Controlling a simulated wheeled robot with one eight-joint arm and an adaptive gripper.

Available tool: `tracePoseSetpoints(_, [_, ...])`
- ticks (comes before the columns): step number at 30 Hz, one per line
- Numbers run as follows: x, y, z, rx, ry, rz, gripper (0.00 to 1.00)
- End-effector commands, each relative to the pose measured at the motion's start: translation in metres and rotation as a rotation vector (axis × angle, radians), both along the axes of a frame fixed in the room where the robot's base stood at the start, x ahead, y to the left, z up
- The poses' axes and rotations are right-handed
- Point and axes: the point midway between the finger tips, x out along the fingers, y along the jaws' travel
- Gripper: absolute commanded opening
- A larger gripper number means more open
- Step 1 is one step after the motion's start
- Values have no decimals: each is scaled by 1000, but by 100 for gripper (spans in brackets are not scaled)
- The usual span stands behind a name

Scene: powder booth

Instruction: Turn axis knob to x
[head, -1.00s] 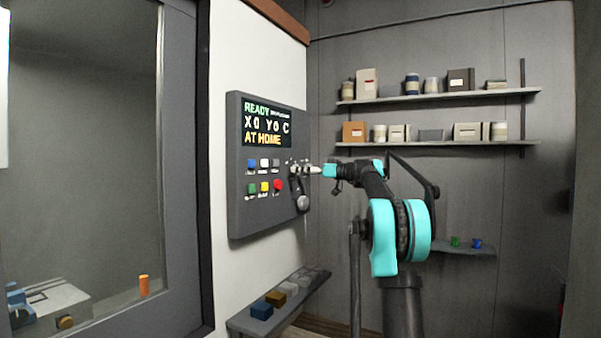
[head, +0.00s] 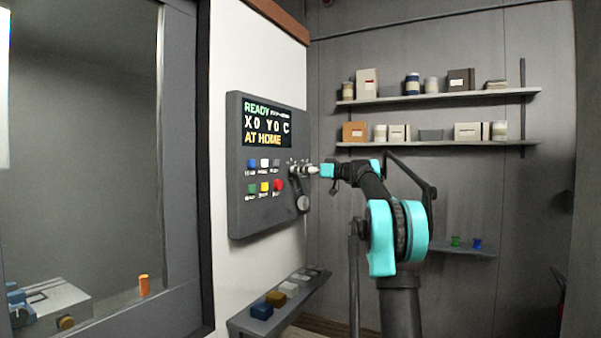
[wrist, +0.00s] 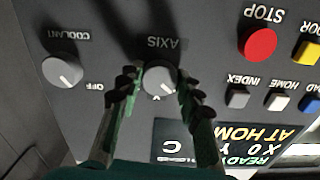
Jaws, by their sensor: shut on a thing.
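The axis knob (wrist: 159,79) is a light grey round dial under the label AXIS, which appears upside down in the wrist view. My gripper (wrist: 157,88) has its two fingers on either side of this knob and is shut on it. In the head view my gripper (head: 300,169) is at the right side of the grey control panel (head: 240,205) and hides the axis knob. The panel's screen (head: 266,126) reads READY, X0 Y0 C and AT HOME. I cannot read which mark the knob points to.
A coolant knob (wrist: 62,70) sits beside the axis knob, and a red STOP button (wrist: 262,43) is on its other side. INDEX (wrist: 238,96) and HOME (wrist: 275,102) buttons are close by. A ledge with coloured blocks (head: 262,310) is below the panel.

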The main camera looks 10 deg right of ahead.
Motion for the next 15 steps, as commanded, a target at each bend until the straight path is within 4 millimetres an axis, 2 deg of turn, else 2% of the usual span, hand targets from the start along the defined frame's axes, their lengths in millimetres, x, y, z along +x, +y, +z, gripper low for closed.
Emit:
tracePoseSetpoints(8, [0, 0, 0, 54, 74, 0, 6])
tracePoseSetpoints(15, [0, 0, 0, 162, 223, 0, 6])
